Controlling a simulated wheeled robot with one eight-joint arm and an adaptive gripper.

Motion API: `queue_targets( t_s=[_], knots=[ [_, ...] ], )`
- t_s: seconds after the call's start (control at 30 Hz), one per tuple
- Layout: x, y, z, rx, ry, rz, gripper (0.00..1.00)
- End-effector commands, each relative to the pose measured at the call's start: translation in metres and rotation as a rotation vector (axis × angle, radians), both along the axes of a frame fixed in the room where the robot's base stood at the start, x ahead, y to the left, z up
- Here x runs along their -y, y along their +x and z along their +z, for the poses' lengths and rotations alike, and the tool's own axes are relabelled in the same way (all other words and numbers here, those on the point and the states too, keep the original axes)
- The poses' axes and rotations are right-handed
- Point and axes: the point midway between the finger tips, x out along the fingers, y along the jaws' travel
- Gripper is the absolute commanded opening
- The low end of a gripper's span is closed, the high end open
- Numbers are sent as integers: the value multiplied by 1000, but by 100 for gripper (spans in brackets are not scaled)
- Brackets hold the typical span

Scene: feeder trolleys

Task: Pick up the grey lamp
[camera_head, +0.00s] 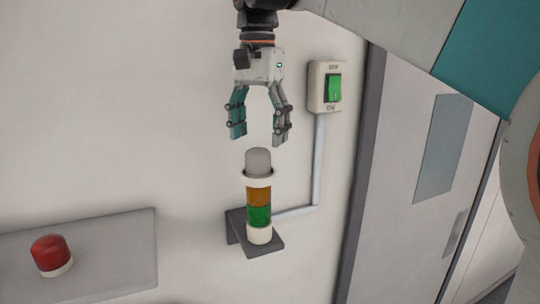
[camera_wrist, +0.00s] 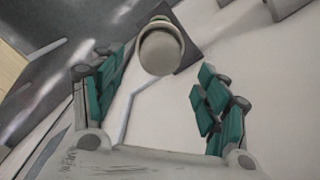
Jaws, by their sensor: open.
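The grey lamp (camera_head: 258,162) is the top segment of an upright stack light, above an orange segment (camera_head: 259,193) and a green segment (camera_head: 259,215). The stack stands on a dark wall bracket (camera_head: 268,246). My gripper (camera_head: 260,136) is open and empty, just above the lamp in the head view, fingers pointing down. In the wrist view the lamp (camera_wrist: 160,50) shows as a round grey top, beyond and between the open fingers (camera_wrist: 160,95).
A wall switch box (camera_head: 327,87) with a green rocker is to the right of my gripper, with a conduit (camera_head: 318,160) running down to the stack. A red lamp (camera_head: 51,254) sits on a grey shelf (camera_head: 120,255) at lower left. A grey door (camera_head: 420,180) is at right.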

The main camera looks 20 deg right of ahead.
Motion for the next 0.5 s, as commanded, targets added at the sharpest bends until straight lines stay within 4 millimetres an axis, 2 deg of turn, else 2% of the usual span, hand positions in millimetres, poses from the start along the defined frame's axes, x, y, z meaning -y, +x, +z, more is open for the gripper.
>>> queue_targets(
  t_s=[0.17, 0.5],
  knots=[
    [-2, -5, -10, 0, 0, 1, 68],
    [-5, -8, -48, 0, 0, 0, 68]
  ],
)
